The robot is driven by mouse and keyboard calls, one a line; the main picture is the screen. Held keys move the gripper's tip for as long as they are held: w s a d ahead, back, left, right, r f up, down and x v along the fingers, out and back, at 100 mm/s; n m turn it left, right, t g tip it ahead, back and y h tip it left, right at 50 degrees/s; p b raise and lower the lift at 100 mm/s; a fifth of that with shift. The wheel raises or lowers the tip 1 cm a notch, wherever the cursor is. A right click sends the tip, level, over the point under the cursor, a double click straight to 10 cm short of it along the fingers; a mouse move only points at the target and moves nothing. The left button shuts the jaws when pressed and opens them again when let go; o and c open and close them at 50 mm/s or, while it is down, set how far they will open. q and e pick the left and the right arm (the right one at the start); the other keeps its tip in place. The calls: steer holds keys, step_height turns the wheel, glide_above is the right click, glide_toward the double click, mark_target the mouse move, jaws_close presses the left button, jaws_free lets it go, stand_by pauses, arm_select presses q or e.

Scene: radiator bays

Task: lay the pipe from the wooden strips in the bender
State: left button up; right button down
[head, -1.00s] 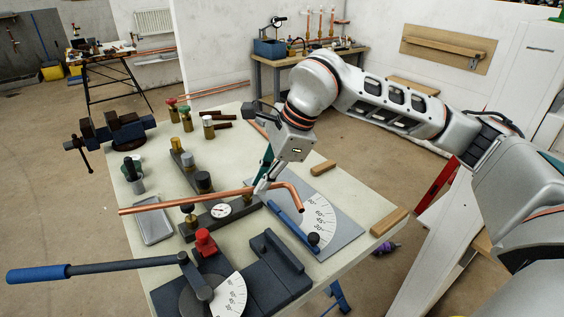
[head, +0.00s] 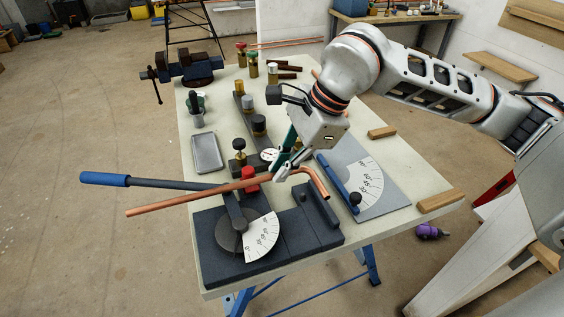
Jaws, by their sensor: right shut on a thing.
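The copper pipe (head: 190,201) has a long straight leg and a short bent end at the right. My right gripper (head: 279,177) is shut on the pipe near the bend and holds it above the bender. The bender (head: 215,263) is a dark block with a white angle dial (head: 262,237), a red part (head: 251,181) and a long lever with a blue handle (head: 104,179) reaching left. The pipe crosses in front of the lever in the picture; its exact height above the bender I cannot tell. Two wooden strips (head: 440,201) and (head: 382,132) lie bare at the table's right side. My left gripper is not in view.
A grey board with an angle scale (head: 385,207) lies right of the bender. A small metal tray (head: 207,153), several fittings and a vise (head: 188,66) stand farther back. A purple tool (head: 430,231) lies on the floor.

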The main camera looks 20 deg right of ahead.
steer(key=shift+f+b, duration=0.35)
steer(key=shift+f, duration=0.45)
steer(key=shift+f+b, duration=0.65)
steer(key=shift+f, duration=0.65)
steer(key=shift+d+f, duration=0.1)
steer(key=shift+f, duration=0.2)
steer(key=shift+r, duration=0.25)
steer(key=shift+f+b, duration=0.75)
steer(key=shift+f, duration=0.7)
steer(key=c, duration=2)
jaws_free()
steer(key=shift+c, duration=0.2)
